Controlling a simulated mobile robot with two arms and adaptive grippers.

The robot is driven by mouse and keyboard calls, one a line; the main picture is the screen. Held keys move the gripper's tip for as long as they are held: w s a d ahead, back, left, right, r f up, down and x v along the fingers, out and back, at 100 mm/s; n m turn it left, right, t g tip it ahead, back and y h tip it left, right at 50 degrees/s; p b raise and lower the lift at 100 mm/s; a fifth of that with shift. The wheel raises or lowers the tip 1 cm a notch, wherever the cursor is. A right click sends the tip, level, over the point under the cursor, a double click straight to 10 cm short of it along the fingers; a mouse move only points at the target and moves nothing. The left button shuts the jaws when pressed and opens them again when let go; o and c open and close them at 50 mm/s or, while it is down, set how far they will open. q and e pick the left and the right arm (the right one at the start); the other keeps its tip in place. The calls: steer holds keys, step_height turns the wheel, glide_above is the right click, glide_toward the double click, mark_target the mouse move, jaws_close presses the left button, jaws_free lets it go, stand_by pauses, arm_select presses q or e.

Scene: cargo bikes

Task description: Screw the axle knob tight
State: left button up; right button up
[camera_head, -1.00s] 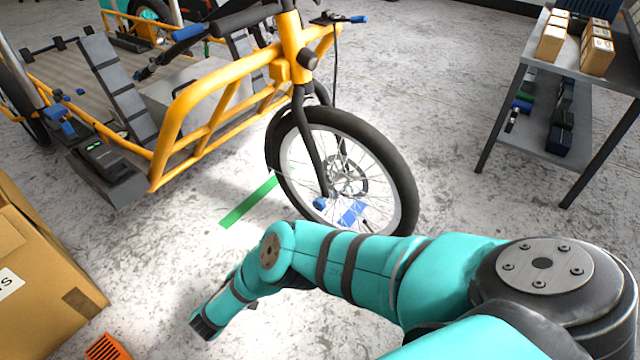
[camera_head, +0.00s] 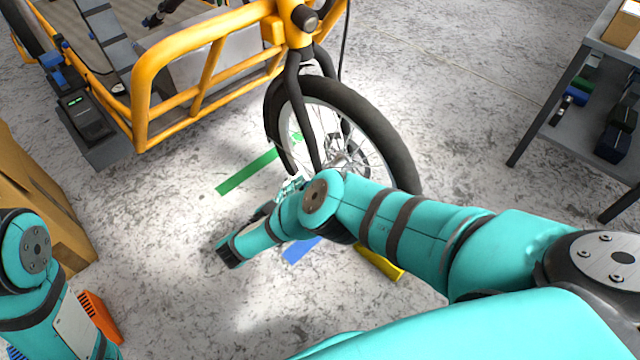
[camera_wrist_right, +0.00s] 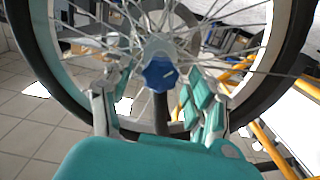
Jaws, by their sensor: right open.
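The blue axle knob (camera_wrist_right: 160,73) sits at the hub of the bike's spoked front wheel (camera_head: 385,130). In the right wrist view it shows between the two spread fingers of my right gripper (camera_wrist_right: 158,88), with a gap on each side. In the head view my right gripper (camera_head: 290,186) is beside the wheel's lower left side, partly covered by my own arm, which also hides the knob. My right gripper is open and empty. My left arm shows at the lower left of the head view, but its gripper is out of frame.
The yellow cargo frame (camera_head: 190,28) rises behind the wheel. A cardboard box (camera_head: 35,200) and an orange crate (camera_head: 100,318) stand at left. A shelf table (camera_head: 575,150) stands at right. Green tape (camera_head: 245,170) marks the floor, which is open between bike and table.

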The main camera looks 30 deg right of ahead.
steer(key=shift+d, duration=0.15)
steer(key=c, duration=1.1)
steer(key=shift+c, duration=0.2)
steer(key=m, duration=1.9)
steer(key=shift+f+m, duration=0.1)
steer(key=shift+m, duration=0.2)
